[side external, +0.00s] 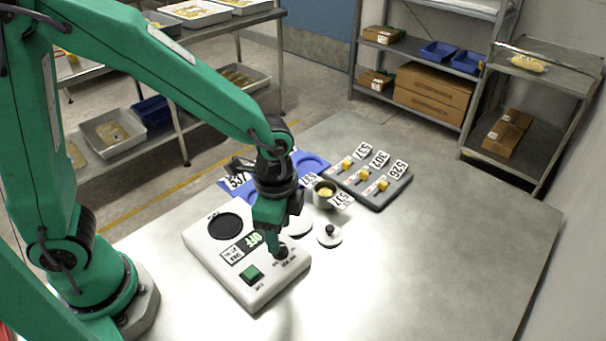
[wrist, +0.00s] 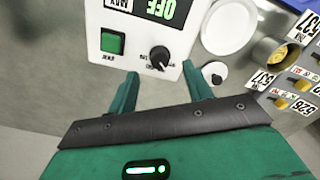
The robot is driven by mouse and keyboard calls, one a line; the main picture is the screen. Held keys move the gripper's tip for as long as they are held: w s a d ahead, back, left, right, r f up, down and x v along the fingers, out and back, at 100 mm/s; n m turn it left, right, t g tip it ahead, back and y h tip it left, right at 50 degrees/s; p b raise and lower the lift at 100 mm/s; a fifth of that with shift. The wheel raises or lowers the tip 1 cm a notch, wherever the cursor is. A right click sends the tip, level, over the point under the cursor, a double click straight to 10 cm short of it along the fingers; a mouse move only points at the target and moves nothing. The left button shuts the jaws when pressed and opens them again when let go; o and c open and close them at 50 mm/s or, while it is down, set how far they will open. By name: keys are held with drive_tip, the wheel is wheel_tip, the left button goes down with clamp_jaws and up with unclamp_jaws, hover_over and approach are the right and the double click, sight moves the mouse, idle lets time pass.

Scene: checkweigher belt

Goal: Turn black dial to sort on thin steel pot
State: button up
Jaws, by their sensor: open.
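The black dial (wrist: 158,57) is on the white scale unit (wrist: 95,15), near a green button (wrist: 112,41) and a display reading OFF. It also shows in the side view (side external: 282,253), partly behind my gripper. My gripper (side external: 274,250) is open, pointing down over the dial's corner. In the wrist view my gripper's (wrist: 159,72) fingers lie on either side of the dial, with nothing held; contact cannot be told. The dial's small lettering is too blurred to read. The small steel pot (side external: 323,192) with yellow contents stands behind the unit and shows in the wrist view (wrist: 268,51).
A lid with a black knob (side external: 330,235) and a white disc (wrist: 226,25) lie beside the unit. A grey panel with yellow knobs (side external: 369,180) and a blue tray (side external: 311,162) are farther back. The table's (side external: 430,270) right side is clear.

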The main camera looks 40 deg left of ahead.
drive_tip(key=shift+f, duration=2.15)
drive_tip(key=c, duration=1)
drive_tip(key=shift+o, duration=0.2)
drive_tip(key=shift+m, duration=2.8)
